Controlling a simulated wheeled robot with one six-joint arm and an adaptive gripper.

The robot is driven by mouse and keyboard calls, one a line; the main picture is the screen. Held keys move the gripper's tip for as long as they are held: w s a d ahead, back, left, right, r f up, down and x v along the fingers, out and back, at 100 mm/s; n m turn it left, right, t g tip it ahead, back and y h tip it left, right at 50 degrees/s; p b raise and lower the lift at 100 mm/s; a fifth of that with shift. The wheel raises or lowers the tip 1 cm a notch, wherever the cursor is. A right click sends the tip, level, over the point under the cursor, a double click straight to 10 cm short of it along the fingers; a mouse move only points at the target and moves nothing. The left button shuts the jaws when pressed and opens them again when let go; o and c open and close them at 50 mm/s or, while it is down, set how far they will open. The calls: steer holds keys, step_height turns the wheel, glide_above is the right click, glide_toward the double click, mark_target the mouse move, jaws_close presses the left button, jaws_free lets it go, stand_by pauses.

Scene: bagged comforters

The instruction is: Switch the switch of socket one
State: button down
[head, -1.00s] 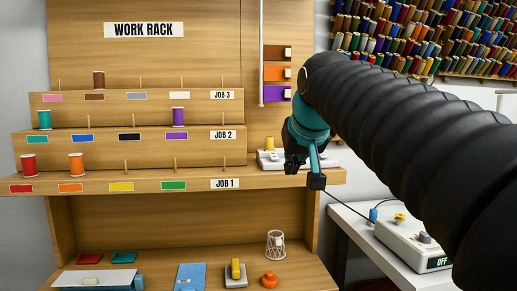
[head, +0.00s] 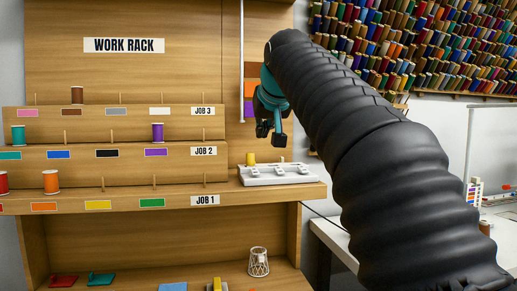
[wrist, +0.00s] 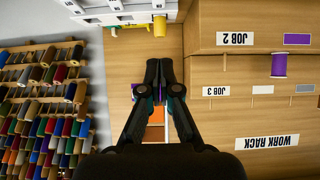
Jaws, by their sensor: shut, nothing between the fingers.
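A white socket strip (head: 280,174) lies on the right end of the rack's JOB 1 shelf, with several small raised parts along its top. A yellow piece (head: 251,158) stands at its left end. I cannot tell which socket is number one or how its switch is set. In the wrist view, the strip (wrist: 112,12) is at the top edge, partly cut off, with the yellow piece (wrist: 159,25) beside it. My gripper (head: 271,138) is shut and empty, above the strip and apart from it. Its closed fingertips also show in the wrist view (wrist: 162,72).
The wooden work rack (head: 120,206) holds several thread spools on stepped shelves at left. A wire basket (head: 259,262) stands on the lower shelf. A thread-spool wall rack (head: 420,45) is at upper right. A white table (head: 335,240) is partly hidden behind my arm.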

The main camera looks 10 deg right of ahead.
glide_above(256, 172)
steer(key=s, duration=0.1)
step_height(256, 172, down, 5)
steer(key=shift+f, duration=0.1)
steer(key=f, duration=0.1)
steer(key=f+b, duration=0.1)
steer(key=f, duration=0.1)
steer(key=shift+w, duration=0.4)
steer(key=shift+w+f, duration=0.1)
steer(key=shift+f, duration=0.4)
steer(key=shift+f+b, duration=0.15)
steer(key=shift+b, duration=0.35)
